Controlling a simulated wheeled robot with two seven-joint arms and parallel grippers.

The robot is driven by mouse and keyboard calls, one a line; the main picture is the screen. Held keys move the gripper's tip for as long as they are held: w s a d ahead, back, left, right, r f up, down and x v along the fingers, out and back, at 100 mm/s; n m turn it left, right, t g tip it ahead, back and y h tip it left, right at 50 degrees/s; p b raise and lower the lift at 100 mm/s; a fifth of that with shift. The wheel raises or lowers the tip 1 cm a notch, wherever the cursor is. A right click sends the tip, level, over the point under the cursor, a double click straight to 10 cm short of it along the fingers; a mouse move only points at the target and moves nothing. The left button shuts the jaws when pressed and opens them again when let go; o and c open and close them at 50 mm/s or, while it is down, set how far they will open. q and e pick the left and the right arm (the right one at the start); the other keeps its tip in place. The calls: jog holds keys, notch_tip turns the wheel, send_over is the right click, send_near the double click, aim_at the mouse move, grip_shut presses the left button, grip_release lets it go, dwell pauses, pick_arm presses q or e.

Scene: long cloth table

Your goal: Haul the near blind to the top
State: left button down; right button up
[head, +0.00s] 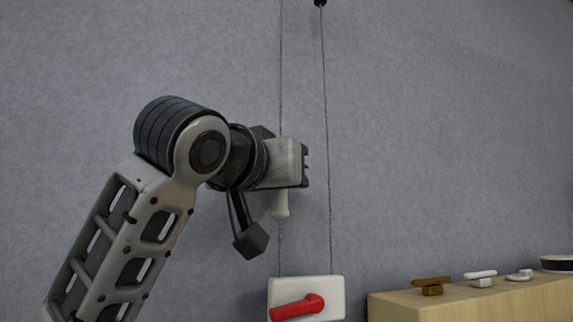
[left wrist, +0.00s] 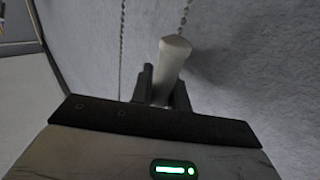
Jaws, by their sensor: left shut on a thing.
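A pale cord pull (head: 281,207) hangs on the left run of a thin cord (head: 281,70) in front of the grey wall. My left gripper (head: 303,165) is at the upper part of this pull, hiding its top. In the left wrist view my left gripper (left wrist: 163,92) is shut on the pale pull (left wrist: 173,58), whose rounded end sticks out beyond the fingers. A second cord run (head: 325,100) comes down just right of the gripper from a small black fitting (head: 320,3). The blind itself is not visible. My right gripper is not in view.
A white wall box (head: 335,290) with a red lever (head: 297,308) sits below the pull, at the cords' lower end. A wooden ledge (head: 480,300) at lower right carries a brown handle (head: 432,283), a white handle (head: 481,276) and other small items. The upper right wall is clear.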

pick_arm(q)
jog(key=shift+d+f, duration=0.2)
jog(key=shift+f, duration=1)
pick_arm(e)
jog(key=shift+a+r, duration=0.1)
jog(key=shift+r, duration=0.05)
pick_arm(q)
jog(key=c, duration=1.6)
grip_release()
jog(key=shift+a+r, duration=0.15)
jog(key=shift+s+a+r, duration=0.1)
jog(key=shift+s+a, duration=0.05)
jog(key=shift+s, duration=0.1)
jog(key=p+v, duration=0.1)
jog(key=v, duration=1.4)
jog(key=shift+s, duration=0.2)
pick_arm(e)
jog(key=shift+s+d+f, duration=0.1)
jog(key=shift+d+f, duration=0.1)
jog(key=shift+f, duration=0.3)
